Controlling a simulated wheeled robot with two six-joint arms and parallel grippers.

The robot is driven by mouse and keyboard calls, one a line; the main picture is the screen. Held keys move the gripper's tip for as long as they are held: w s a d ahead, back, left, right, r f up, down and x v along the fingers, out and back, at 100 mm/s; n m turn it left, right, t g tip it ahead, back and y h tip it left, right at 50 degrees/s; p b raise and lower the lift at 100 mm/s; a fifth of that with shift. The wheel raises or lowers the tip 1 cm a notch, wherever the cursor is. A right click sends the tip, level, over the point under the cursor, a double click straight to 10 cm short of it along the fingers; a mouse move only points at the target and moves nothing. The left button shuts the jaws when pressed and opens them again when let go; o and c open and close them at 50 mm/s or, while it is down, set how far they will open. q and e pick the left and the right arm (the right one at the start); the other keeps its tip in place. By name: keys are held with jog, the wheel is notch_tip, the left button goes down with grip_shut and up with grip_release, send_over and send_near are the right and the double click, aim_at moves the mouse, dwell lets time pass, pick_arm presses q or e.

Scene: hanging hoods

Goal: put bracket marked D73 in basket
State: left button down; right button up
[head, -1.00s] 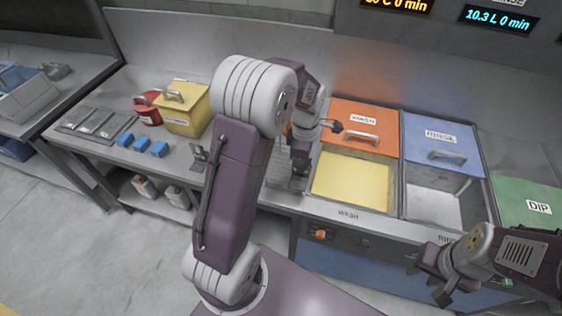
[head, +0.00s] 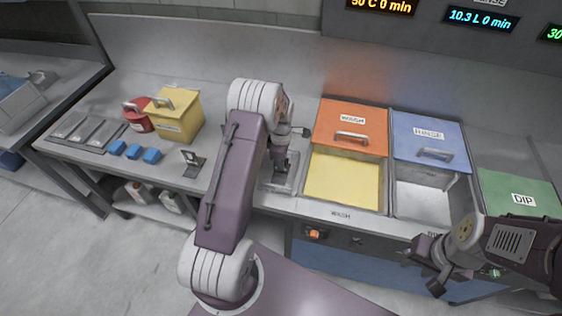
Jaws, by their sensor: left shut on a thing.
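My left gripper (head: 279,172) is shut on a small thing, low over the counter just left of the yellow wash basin. My arm hides much of it, so I cannot tell its shape or marking. A pale metal basket or tray (head: 291,184) shows in part beneath and beside this gripper; I cannot tell whether they touch. Several long metal parts (head: 84,131) lie in a grey tray at the far left; no D73 mark is readable. My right gripper (head: 432,268) is open and empty in front of the counter's right part.
A small dark stand (head: 194,163) is nearer my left arm. Orange (head: 351,126), blue (head: 428,139) and green (head: 518,194) lids are at right.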

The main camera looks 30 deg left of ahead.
pick_arm(q)
jog(key=shift+s+r, duration=0.1)
jog(key=c, duration=1.6)
grip_release()
jog(key=shift+f, duration=0.2)
